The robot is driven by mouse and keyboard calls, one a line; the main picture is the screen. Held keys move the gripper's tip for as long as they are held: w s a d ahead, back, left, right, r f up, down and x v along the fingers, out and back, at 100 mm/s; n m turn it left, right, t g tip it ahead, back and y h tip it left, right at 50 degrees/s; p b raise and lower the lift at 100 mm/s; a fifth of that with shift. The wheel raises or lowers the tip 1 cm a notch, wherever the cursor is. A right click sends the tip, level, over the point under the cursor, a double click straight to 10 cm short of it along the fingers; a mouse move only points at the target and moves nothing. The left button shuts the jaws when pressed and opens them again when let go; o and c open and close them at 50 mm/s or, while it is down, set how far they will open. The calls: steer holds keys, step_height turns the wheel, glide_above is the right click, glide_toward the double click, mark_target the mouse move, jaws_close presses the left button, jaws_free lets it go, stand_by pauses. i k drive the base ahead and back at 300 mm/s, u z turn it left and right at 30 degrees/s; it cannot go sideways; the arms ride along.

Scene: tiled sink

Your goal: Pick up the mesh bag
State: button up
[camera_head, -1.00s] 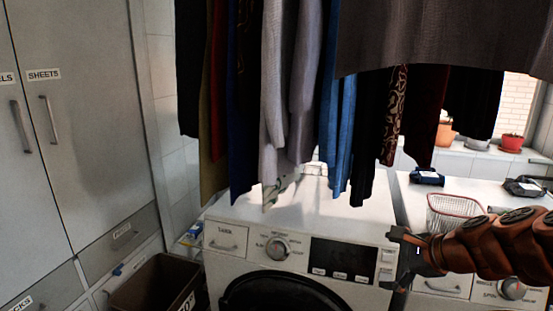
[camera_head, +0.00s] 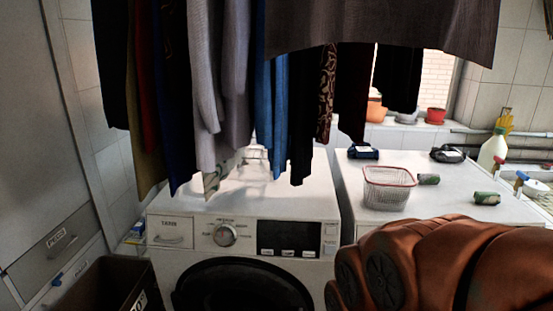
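A see-through mesh container with a red rim (camera_head: 388,187) stands upright on the white top of the right machine; it looks like a basket, and I cannot tell whether it is the mesh bag. Nothing else in view clearly reads as a mesh bag. My brown-orange arm fills the lower right, in front of the right machine. My gripper itself does not show. The mesh container is apart from my arm in the picture.
Hanging clothes (camera_head: 235,80) cover the upper middle. The left washing machine (camera_head: 250,206) stands below them. Two small green cans (camera_head: 487,198), a dark blue item (camera_head: 363,152) and a bottle (camera_head: 492,149) are at right. A dark bin (camera_head: 103,285) stands lower left.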

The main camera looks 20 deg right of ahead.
mark_target(386, 188)
steer(key=k, duration=0.5)
steer(key=z, duration=1.85)
steer(key=i, duration=1)
steer(key=u, duration=1.95)
